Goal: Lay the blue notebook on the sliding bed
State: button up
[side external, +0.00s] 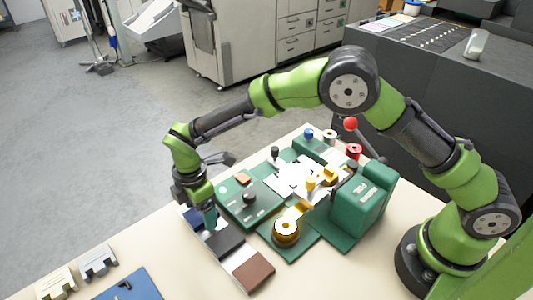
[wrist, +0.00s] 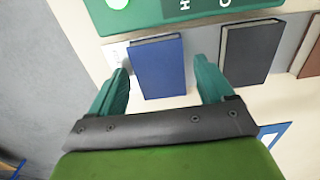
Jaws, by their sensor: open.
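The blue notebook (wrist: 157,68) lies on a light grey strip at the table's edge, beside the green machine. In the wrist view it shows between the two teal fingers of my gripper (wrist: 161,68). The fingers are apart, and I cannot tell if either touches it. In the side view my gripper (side external: 204,213) points down over the notebook (side external: 189,213), which is partly hidden. The green machine (side external: 361,203) carries a white cross-shaped plate (side external: 285,182), which looks like the sliding bed. A green plate with a black knob (side external: 249,197) lies nearer my gripper.
A black notebook (side external: 222,240) and a brown notebook (side external: 253,271) lie in the same row. A blue panel (side external: 128,285) and grey clips (side external: 98,261) lie at the front left.

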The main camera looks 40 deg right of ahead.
jog(key=c, duration=1)
jog(key=shift+o, duration=0.2)
jog(key=shift+r, duration=3.8)
jog(key=shift+w+d, duration=0.2)
jog(key=shift+d, duration=0.05)
jog(key=s+d+r+m, duration=0.1)
jog(key=d+r, duration=0.1)
jog(key=d, duration=0.9)
jog(key=s+d+r+m, duration=0.1)
jog(key=d+r, duration=0.1)
jog(key=d, duration=0.9)
jog(key=s+d+f, duration=0.1)
jog(key=s+d+f+n, duration=0.1)
jog(key=s, duration=0.1)
jog(key=s+d+f+n, duration=0.1)
jog(key=shift+s, duration=0.2)
jog(key=shift+f, duration=2.75)
